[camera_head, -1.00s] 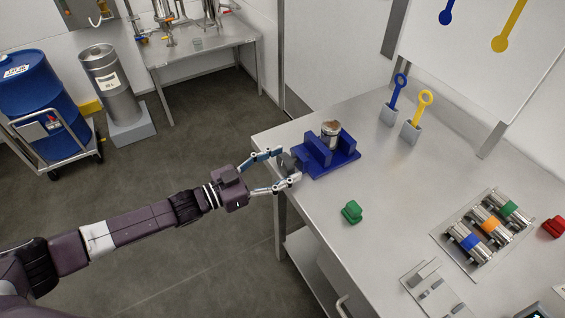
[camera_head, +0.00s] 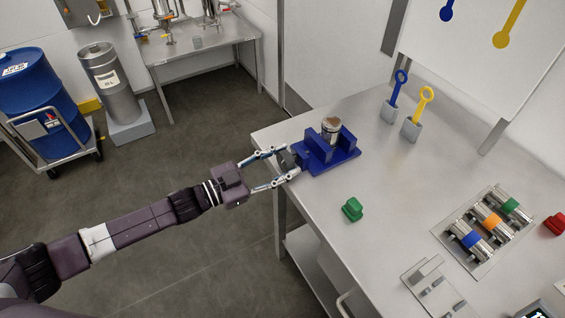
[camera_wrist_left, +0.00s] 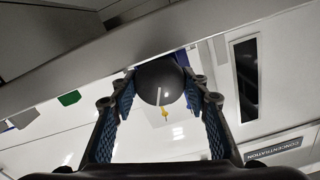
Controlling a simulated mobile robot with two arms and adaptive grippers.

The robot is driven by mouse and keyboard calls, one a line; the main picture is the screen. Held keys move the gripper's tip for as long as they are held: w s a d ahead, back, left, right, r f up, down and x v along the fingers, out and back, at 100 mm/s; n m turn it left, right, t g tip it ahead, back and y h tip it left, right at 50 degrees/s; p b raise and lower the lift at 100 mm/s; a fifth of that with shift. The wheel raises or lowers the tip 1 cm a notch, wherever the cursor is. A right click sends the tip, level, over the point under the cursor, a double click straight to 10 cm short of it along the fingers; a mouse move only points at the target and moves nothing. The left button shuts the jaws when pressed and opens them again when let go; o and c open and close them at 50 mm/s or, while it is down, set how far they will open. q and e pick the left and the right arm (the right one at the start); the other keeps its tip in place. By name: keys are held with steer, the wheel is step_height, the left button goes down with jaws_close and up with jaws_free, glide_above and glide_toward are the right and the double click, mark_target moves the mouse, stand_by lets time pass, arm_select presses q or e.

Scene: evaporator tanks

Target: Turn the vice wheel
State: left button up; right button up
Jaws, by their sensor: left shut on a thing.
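The blue vice (camera_head: 335,158) sits at the left edge of the steel table, with a metal cylinder (camera_head: 331,129) standing between its jaws. The dark grey vice wheel (camera_head: 287,160) is on the vice's left side. My left gripper (camera_head: 290,165) reaches it from the left and is shut on it, one finger on each side. In the left wrist view the wheel (camera_wrist_left: 160,82) shows as a round dark disc with a light line, between the two blue-padded fingers. My right gripper is not in view.
On the steel table (camera_head: 385,195) are a green block (camera_head: 352,209), a red block (camera_head: 554,225), blue (camera_head: 397,95) and yellow (camera_head: 420,112) ring-topped tools in grey holders, and a plate of coloured cylinders (camera_head: 484,228). Open floor lies left of the table.

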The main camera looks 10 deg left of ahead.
arm_select(q)
steer(key=shift+m, duration=0.7)
steer(key=o, duration=1.2)
steer(key=shift+c, duration=0.2)
steer(key=v, duration=1.2)
